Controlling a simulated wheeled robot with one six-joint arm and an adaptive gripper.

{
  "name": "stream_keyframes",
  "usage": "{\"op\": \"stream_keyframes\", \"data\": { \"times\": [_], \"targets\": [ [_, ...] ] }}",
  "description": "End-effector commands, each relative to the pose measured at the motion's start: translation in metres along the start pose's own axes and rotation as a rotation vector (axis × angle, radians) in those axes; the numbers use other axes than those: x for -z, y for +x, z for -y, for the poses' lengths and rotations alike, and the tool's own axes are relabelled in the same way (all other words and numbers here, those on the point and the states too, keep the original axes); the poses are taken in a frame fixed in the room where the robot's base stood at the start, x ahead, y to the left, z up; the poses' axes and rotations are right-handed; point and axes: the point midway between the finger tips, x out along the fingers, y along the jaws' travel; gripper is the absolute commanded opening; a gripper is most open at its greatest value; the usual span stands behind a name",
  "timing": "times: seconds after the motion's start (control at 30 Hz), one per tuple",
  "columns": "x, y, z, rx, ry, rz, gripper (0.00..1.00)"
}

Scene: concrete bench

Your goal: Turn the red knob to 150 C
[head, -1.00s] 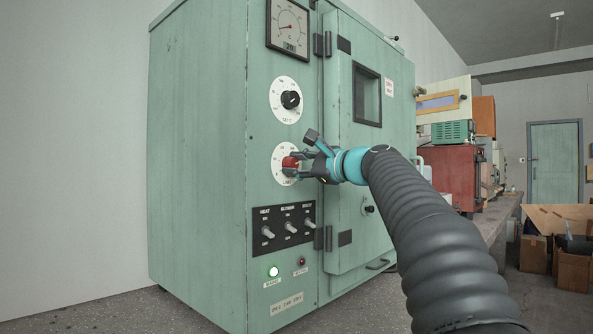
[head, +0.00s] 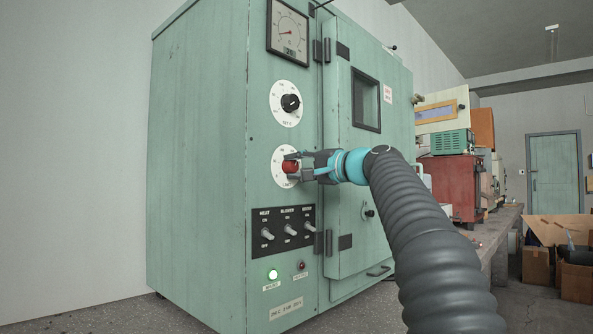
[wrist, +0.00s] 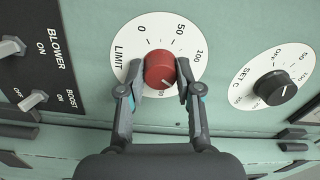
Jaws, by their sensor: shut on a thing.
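The red knob (wrist: 160,68) sits in the middle of the white LIMIT dial (wrist: 119,62) on the green oven's front. It also shows in the head view (head: 290,166). My gripper (wrist: 160,76) is shut on the knob, one finger on each side. The dial reads 0, 50 and 100 clockwise along its upper and right side. A number at its lower edge is partly hidden by the knob and fingers. A pale mark on the knob's face seems to point to the lower right in the wrist view; its exact reading is unclear.
The black SET C knob (head: 290,102) is above the red one. A panel with several toggle switches (head: 283,232) is below. The oven door (head: 345,200) with its hinges stands right of the dials.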

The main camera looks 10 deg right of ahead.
Motion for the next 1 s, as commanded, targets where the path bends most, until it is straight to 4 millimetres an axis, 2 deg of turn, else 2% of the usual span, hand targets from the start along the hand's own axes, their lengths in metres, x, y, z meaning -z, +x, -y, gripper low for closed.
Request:
{"op": "stream_keyframes", "data": {
  "times": [0.3,0.7,0.73,0.8,0.83,1.0],
  "targets": [
    [-0.0005,0.0004,-0.0012,-0.001,-0.074,0.005,0.00],
    [-0.0005,0.0004,-0.0012,-0.001,-0.080,0.006,0.00],
    [-0.0005,0.0004,-0.0012,-0.001,-0.080,0.006,0.36],
    [-0.0005,0.0004,-0.0011,-0.001,-0.080,0.006,0.54],
    [-0.0005,0.0004,-0.0010,-0.001,-0.079,0.006,0.59],
    [-0.0003,0.0002,-0.0006,0.000,-0.080,0.005,0.59]
  ]
}}
